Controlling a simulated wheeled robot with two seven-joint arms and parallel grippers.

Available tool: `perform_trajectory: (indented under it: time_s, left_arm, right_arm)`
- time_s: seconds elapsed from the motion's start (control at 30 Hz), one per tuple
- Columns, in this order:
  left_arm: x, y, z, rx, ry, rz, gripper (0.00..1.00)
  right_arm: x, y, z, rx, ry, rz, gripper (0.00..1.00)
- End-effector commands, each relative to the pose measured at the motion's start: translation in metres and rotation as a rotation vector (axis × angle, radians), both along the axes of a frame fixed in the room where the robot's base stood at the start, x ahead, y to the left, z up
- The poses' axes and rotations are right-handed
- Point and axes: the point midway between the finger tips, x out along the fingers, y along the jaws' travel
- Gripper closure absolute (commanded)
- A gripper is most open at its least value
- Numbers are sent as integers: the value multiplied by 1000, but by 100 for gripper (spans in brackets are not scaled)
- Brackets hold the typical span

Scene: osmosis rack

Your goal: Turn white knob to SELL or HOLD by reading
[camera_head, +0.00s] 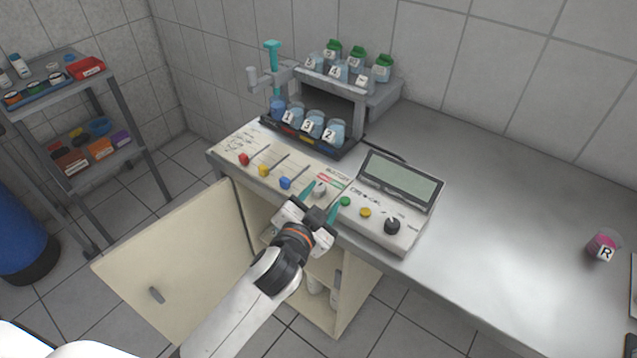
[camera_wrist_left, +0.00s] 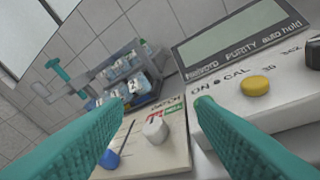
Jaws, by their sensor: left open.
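The white knob (camera_head: 320,189) sits at the right end of the cream panel (camera_head: 262,147), beside a small red and green label (camera_head: 331,180). It also shows in the left wrist view (camera_wrist_left: 155,130), between the fingers but beyond them. My left gripper (camera_head: 320,202) is open, with teal fingers apart near the knob; I see no contact. The purity meter (camera_head: 388,213) stands right of the panel, and its grey display (camera_head: 402,180) shows no reading that I can make out. In the left wrist view, the right finger covers part of the meter (camera_wrist_left: 235,112). My right gripper is not in view.
Red (camera_head: 244,159), yellow (camera_head: 263,170) and blue (camera_head: 285,183) knobs line the panel. Numbered jars (camera_head: 312,122) stand on a dark tray behind. A cabinet door (camera_head: 180,250) hangs open below. The counter's right side is mostly clear, with a pink cup (camera_head: 603,243).

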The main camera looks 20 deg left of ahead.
Motion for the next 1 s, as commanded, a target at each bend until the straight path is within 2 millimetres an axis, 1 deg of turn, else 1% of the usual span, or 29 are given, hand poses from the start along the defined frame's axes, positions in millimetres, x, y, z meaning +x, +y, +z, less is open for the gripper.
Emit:
perform_trajectory:
  time_s: [0.03,0.1,0.17,0.2,0.27,0.3,0.37,0.4,0.43,0.47,0.5,0.53,0.57,0.6,0.63,0.67,0.7,0.77,0.8,0.87,0.9,0.93,1.0]
  left_arm:
    - [10,-10,17,29,-76,-37,48]
    - [21,-24,38,71,-181,-93,48]
    - [29,-39,58,112,-276,-147,48]
    - [32,-50,72,141,-345,-190,48]
    - [37,-69,93,196,-453,-263,48]
    - [38,-83,107,241,-532,-319,48]
    - [37,-108,128,322,-663,-423,48]
    - [35,-128,140,389,-755,-507,48]
    - [31,-143,147,448,-828,-583,48]
    - [27,-158,152,513,-900,-664,48]
    - [20,-178,153,610,-990,-785,48]
    - [14,-190,151,688,-1047,-879,48]
    - [10,-199,146,770,-1096,-976,48]
    - [6,-208,136,882,-1145,-1109,48]
    - [4,-211,126,971,-1166,-1211,48]
    - [4,-210,115,1060,-1177,-1315,48]
    - [7,-204,99,1185,-1169,-1454,48]
    - [17,-183,77,1370,-1109,-1656,48]
    - [26,-163,66,1486,-1036,-1782,48]
    - [41,-127,56,1640,-890,-1948,48]
    - [51,-101,54,1725,-777,-2042,48]
    - [58,-82,55,1780,-686,-2101,48]
    - [70,-41,62,1876,-479,-2207,48]
  right_arm:
    - [0,1,0,1,0,1,100]
    - [0,2,0,2,0,1,100]
    - [0,3,0,3,0,1,100]
    - [0,3,-1,4,0,1,100]
    - [0,5,-1,6,0,1,100]
    - [0,6,-1,7,0,1,100]
    - [0,8,-1,10,0,0,100]
    - [0,10,-1,12,0,-1,100]
    - [0,11,-2,14,0,-2,100]
    - [0,12,-2,15,0,-2,100]
    - [0,13,-2,16,-1,-3,100]
    - [0,13,-2,16,-1,-3,100]
    - [0,13,-2,16,-1,-3,100]
    - [0,13,-3,16,-1,-3,100]
    - [0,13,-3,16,-1,-3,100]
    - [0,13,-3,16,-1,-3,100]
    - [0,12,-3,15,-2,-3,100]
    - [0,11,-4,15,-2,-3,100]
    - [1,11,-4,14,-1,-2,100]
    - [1,10,-4,12,-2,-2,100]
    - [1,9,-4,11,-2,-2,100]
    - [1,8,-5,11,-2,-2,100]
    - [1,7,-5,9,-2,-2,100]
